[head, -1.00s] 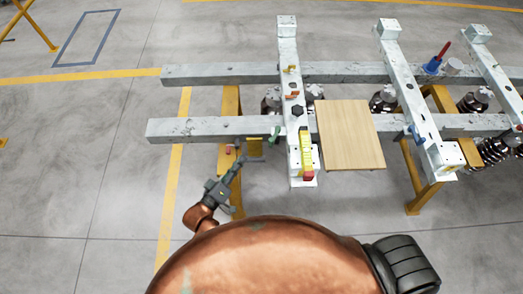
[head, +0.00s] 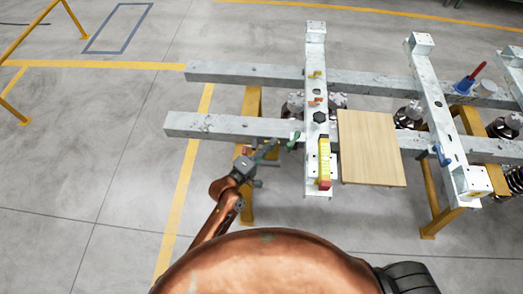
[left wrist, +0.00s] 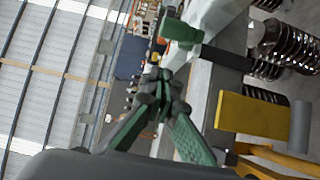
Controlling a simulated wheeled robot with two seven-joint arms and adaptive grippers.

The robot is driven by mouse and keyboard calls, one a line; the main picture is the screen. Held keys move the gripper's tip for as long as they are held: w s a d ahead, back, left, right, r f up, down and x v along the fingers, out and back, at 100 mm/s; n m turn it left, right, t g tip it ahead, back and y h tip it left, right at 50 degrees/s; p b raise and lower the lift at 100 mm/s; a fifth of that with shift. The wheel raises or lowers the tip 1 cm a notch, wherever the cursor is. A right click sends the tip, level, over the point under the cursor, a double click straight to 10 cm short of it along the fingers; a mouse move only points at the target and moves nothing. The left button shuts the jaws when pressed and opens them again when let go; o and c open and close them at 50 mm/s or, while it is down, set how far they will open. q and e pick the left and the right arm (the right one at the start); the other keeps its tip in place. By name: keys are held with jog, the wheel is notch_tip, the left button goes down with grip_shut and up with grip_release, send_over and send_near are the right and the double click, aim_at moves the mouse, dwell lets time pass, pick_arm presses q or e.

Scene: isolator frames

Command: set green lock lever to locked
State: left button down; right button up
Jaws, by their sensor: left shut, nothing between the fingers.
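The green lock lever (head: 293,141) is on the left side of the pale vertical beam (head: 316,50), near where it crosses the lower horizontal beam. In the left wrist view a green lever part (left wrist: 180,30) shows above and just beyond the fingertips. My left gripper (head: 271,147) is just left of the lever in the head view, with its fingers pointing up and right toward it. In the left wrist view its fingers (left wrist: 160,88) are together at the tips and hold nothing. I cannot tell whether they touch the lever. My right gripper is out of view.
A yellow and red spirit level (head: 324,163) lies on the vertical beam. A wooden board (head: 370,150) sits to its right. An orange lever (head: 315,101), a yellow lever (head: 316,74) and a blue lever (head: 441,155) are on the beams.

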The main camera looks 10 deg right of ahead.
pick_arm(q)
jog(key=shift+s+d, duration=1.1)
